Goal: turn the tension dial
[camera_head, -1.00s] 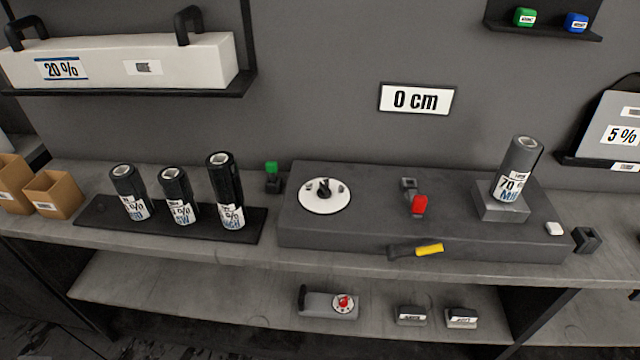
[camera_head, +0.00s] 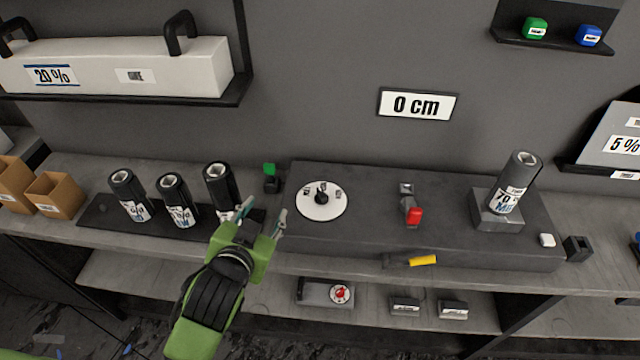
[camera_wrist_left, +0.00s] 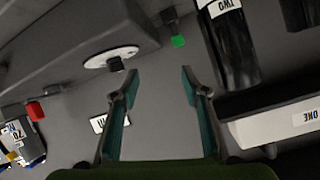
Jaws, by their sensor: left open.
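The tension dial appears to be the round white plate with a black knob (camera_head: 322,199), on the left part of the dark grey machine block (camera_head: 370,235). It also shows in the left wrist view (camera_wrist_left: 108,58), ahead of the fingers and to the left. My left gripper (camera_head: 264,212) is open and empty, left of the dial and apart from it, in front of the black rolls. Its two fingers (camera_wrist_left: 160,72) stand wide apart in the left wrist view. My right gripper is out of view.
Several black rolls (camera_head: 128,190) stand on a dark tray left of the dial. A green-topped switch (camera_head: 270,172) is just left of the block. A red lever (camera_head: 413,217), yellow handle (camera_head: 423,260) and grey roll (camera_head: 515,182) are to the right. A wall sign (camera_head: 417,104) reads "0 cm".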

